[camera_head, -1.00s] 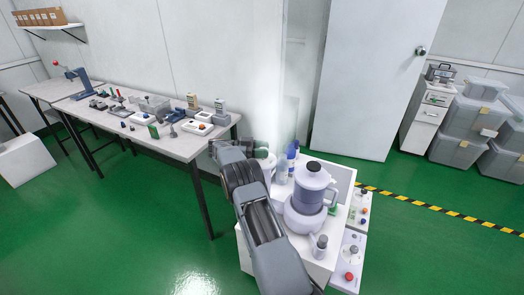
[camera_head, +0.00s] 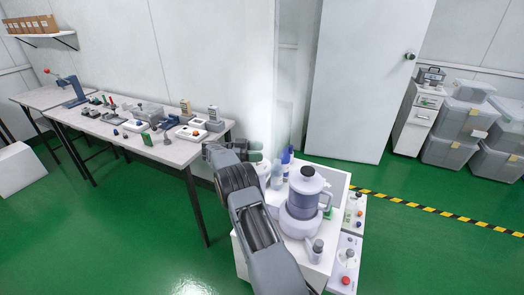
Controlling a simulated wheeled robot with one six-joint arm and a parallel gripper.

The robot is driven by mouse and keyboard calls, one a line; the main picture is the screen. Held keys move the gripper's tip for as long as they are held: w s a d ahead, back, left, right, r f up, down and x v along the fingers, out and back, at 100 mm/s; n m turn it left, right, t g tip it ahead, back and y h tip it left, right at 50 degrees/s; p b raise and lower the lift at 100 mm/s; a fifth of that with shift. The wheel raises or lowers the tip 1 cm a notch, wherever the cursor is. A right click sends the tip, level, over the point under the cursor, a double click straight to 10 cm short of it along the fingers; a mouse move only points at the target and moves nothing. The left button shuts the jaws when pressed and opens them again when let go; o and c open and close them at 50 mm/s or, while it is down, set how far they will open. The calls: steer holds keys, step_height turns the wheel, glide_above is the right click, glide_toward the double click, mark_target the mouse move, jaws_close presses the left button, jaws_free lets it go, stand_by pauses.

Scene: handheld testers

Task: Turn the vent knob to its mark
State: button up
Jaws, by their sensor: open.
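My arm reaches up from the bottom of the head view. My gripper (camera_head: 212,150) is at its far end, open, between the long table and the white cart; its fingertips are small and partly hidden by the wrist. No knob is clearly marked as the vent knob. Control panels on the cart's right side carry a grey knob (camera_head: 348,254), a red button (camera_head: 347,281) and an orange button (camera_head: 359,213). A purple-grey jug (camera_head: 307,190) with a dark-topped lid stands on a white base on the cart. My gripper is left of all these and apart from them. Any mark is too small to see.
The white cart (camera_head: 252,245) also holds blue-capped bottles (camera_head: 288,157) and a small grey-topped container (camera_head: 317,247). The long table (camera_head: 175,155) at left carries many small devices. Grey bins (camera_head: 465,120) stand at the back right. Green floor is clear in front.

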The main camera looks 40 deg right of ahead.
steer(key=s+a+r, duration=0.6)
steer(key=s+r, duration=0.5)
steer(key=s, duration=0.1)
steer(key=shift+s, duration=0.35)
steer(key=shift+r, duration=0.1)
